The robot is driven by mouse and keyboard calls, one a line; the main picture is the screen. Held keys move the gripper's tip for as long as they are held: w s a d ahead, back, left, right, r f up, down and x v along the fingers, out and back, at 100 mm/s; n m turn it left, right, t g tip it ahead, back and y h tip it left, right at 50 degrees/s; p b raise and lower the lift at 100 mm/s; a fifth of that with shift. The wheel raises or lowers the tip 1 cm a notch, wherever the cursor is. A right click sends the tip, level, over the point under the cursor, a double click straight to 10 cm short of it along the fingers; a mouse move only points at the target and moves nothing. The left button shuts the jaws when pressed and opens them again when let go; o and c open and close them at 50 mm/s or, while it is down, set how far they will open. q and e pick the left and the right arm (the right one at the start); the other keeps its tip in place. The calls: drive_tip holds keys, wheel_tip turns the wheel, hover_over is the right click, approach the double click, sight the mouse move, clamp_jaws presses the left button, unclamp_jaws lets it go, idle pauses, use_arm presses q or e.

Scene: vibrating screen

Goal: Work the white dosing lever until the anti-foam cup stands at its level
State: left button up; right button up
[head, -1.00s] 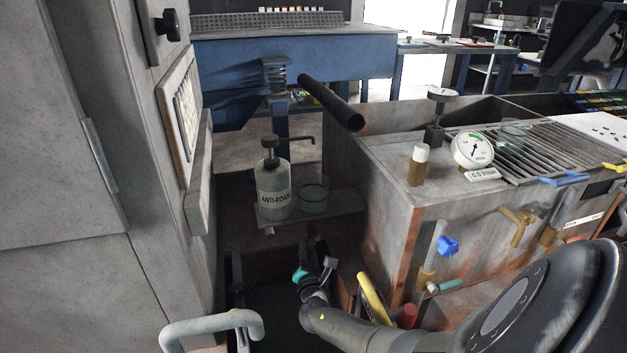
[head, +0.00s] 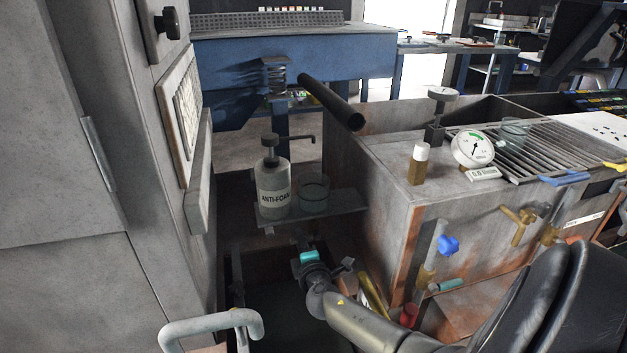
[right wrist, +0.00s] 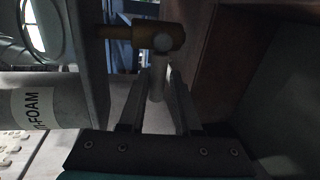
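The white dosing lever (right wrist: 158,82) hangs from a brass pivot (right wrist: 145,38) beside the shelf in the right wrist view. My right gripper (right wrist: 158,80) is open, with the lever's free end between its fingers and a gap visible at the sides. In the head view my right gripper (head: 304,243) is just below the shelf; its fingers and the lever are hard to make out. The anti-foam cup (head: 314,197) is clear glass, upright on the shelf right of the white ANTI-FOAM pump bottle (head: 273,192). Its level mark cannot be made out. My left gripper is not in view.
The shelf (head: 345,203) overhangs my right gripper. A grey cabinet (head: 70,180) stands at left. A rusty tank (head: 390,190) with a gauge (head: 472,149) and blue valve handle (head: 449,245) stands at right. A pale bent handle (head: 212,325) is in front.

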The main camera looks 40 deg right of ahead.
drive_tip(key=shift+f+p+v, duration=0.1)
drive_tip(key=shift+f+v, duration=0.05)
drive_tip(key=shift+v, duration=0.75)
drive_tip(key=shift+f+p+v, duration=0.15)
drive_tip(key=shift+f+v, duration=0.05)
drive_tip(key=shift+v, duration=0.65)
drive_tip(key=shift+f+p+v, duration=0.1)
drive_tip(key=shift+f+v, duration=0.05)
drive_tip(key=shift+v, duration=0.75)
drive_tip(key=o, duration=0.3)
drive_tip(key=shift+s+a, duration=0.1)
drive_tip(key=shift+s, duration=0.05)
drive_tip(key=p+v, duration=0.1)
drive_tip(key=v, duration=0.4)
drive_tip(key=shift+s+a+r, duration=0.15)
drive_tip(key=shift+s, duration=0.2)
